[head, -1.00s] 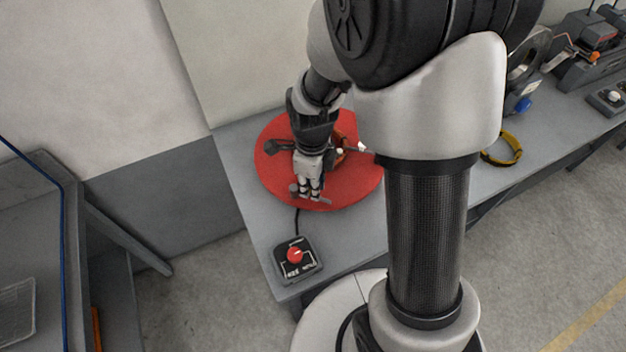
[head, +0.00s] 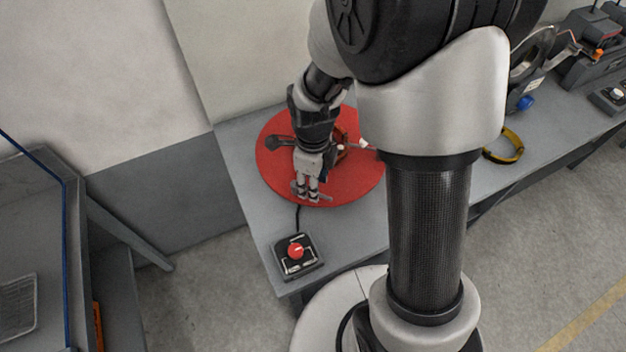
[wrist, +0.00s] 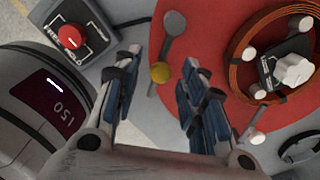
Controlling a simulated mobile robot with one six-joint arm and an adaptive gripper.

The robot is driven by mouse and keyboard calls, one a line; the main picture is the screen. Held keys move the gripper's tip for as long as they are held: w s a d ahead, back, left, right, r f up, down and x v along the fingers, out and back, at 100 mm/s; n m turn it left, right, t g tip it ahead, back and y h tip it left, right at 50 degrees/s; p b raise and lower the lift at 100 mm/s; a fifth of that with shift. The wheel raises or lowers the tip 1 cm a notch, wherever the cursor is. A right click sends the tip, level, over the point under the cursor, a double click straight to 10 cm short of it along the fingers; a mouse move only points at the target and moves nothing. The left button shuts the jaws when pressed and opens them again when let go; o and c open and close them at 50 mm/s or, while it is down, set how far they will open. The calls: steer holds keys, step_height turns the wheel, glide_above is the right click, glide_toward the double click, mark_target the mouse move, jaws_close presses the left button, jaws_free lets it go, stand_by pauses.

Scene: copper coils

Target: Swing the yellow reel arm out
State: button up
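In the wrist view, a grey arm (wrist: 167,42) with a round grey end lies over a red disc (wrist: 215,35) and carries a small yellow ball (wrist: 160,73). My gripper (wrist: 160,66) is open, with one finger on each side of the yellow ball; I cannot tell whether either finger touches it. In the head view, my gripper (head: 312,196) is low over the front part of the red disc (head: 275,170). My wrist hides part of the disc there, and the yellow ball is not discernible.
A copper coil (wrist: 240,75) lies on the disc around a dark block with a white knob (wrist: 293,68). A control box with a red knob (head: 296,251) sits at the bench's front left.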

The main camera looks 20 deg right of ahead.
step_height(320, 180, up, 12)
stand_by(0.7)
stand_by(0.4)
